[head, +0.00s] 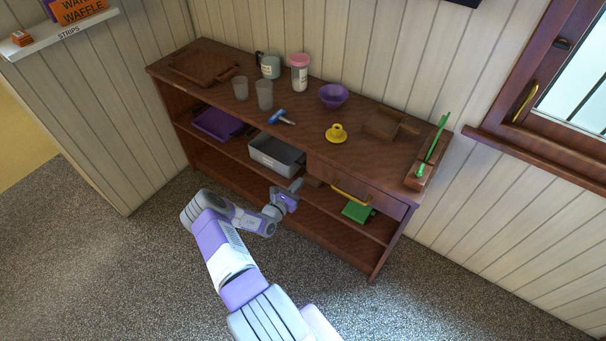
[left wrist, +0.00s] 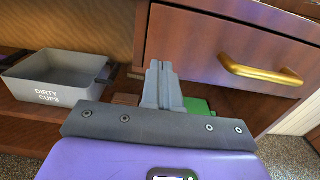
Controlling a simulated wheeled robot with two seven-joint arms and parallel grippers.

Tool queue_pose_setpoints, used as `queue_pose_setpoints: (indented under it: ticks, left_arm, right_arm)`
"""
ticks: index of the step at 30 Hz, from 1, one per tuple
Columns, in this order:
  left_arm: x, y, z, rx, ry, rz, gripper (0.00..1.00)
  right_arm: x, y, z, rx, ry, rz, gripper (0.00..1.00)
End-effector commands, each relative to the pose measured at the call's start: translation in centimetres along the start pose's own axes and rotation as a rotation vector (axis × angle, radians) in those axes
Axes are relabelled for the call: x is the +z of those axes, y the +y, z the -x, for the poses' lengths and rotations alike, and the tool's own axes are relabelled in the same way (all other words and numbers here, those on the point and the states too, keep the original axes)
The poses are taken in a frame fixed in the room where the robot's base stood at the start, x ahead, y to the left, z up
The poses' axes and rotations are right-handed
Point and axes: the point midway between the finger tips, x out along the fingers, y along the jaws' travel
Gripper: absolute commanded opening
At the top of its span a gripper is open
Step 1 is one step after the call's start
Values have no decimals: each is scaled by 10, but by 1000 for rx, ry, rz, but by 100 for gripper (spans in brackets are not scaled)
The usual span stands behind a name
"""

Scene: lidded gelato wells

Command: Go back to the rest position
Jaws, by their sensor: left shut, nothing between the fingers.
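My left gripper (head: 296,186) is in front of the brown wooden shelf unit (head: 290,212), near the left end of its drawer (head: 358,180). In the left wrist view my left gripper (left wrist: 162,68) has its two grey fingers together with nothing between them. The fingers point toward the shelf opening beside the drawer, apart from the brass handle (left wrist: 260,72). My right gripper is in neither view.
A grey bin (left wrist: 60,78) marked "DIRTY CUPS" sits on the shelf left of my gripper. A green item (head: 357,211) lies under the drawer. Cups, a purple bowl (head: 334,95) and a yellow piece (head: 337,133) stand on top. The carpet (head: 150,260) is clear.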

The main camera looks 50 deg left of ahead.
Motion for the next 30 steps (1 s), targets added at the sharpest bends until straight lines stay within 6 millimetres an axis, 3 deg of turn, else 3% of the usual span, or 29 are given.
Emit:
queue_pose_setpoints:
  ticks: [3,10,23,26,29,30]
  left_arm:
    - [0,0,28,0,3,3,0]
    - [-1,0,62,-1,1,1,0]
    - [-1,-7,68,-21,4,2,0]
    - [-3,-36,60,-111,27,2,0]
    - [-7,-95,52,-294,75,-7,0]
    - [-8,-124,52,-388,101,-15,0]
  right_arm:
    - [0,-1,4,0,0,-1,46]
    - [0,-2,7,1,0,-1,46]
    - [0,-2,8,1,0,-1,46]
    - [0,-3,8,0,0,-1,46]
    - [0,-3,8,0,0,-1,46]
    - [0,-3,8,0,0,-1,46]
